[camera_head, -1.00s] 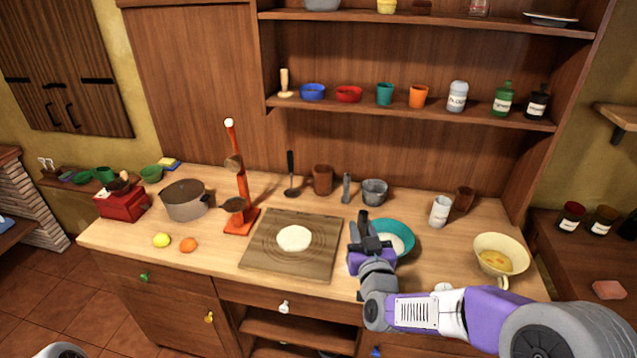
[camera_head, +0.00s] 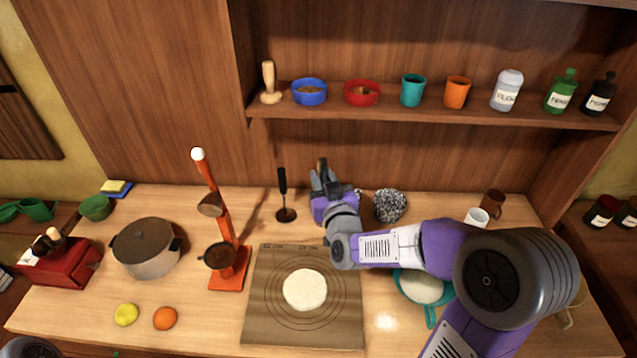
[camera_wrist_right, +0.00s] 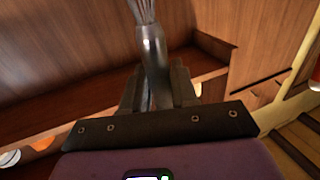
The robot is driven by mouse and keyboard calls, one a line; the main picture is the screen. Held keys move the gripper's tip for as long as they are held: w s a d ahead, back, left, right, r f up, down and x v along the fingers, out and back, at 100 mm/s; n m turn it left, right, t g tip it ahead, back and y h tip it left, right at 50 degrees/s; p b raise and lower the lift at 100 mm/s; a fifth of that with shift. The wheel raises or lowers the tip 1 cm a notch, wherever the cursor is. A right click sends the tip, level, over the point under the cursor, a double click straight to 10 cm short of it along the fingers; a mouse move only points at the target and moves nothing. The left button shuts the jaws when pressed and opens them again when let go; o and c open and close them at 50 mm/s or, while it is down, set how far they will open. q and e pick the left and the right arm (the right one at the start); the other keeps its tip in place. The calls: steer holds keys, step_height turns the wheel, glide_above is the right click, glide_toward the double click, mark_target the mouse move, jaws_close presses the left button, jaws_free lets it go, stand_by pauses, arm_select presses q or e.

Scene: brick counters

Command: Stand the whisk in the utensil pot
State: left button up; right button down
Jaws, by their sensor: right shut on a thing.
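My right gripper (camera_head: 326,178) is above the back of the counter, just right of the black-handled tool. In the right wrist view the gripper (camera_wrist_right: 158,92) is shut on the whisk (camera_wrist_right: 152,50). Its grey metal handle is between the fingers and its wires run out of the top of the picture. In the head view I cannot make out the whisk apart from the dark fingers. The brown utensil pot is not visible now; my right gripper and forearm cover the place where it stood. My left gripper is not in view.
A black-handled tool (camera_head: 284,203) stands left of the gripper, and a grey speckled pot (camera_head: 390,205) right of it. A board with dough (camera_head: 260,320) lies in front. My forearm passes over a teal bowl (camera_head: 432,318). The shelf (camera_head: 430,115) with cups and bottles hangs above.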

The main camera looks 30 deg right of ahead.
steer(key=w+d+p, duration=0.1)
steer(key=w+d, duration=0.4)
steer(key=w, duration=0.3)
steer(key=w+d+p, duration=0.1)
steer(key=w+d, duration=0.4)
steer(key=w, duration=0.2)
step_height(320, 180, down, 12)
steer(key=shift+w+a+r+b, duration=0.2)
steer(key=shift+w+r+b, duration=0.05)
steer(key=shift+b, duration=0.2)
steer(key=shift+f+b, duration=0.25)
steer(key=shift+b, duration=0.05)
steer(key=c, duration=0.9)
jaws_free()
steer(key=shift+r, duration=0.1)
steer(key=shift+o, duration=0.2)
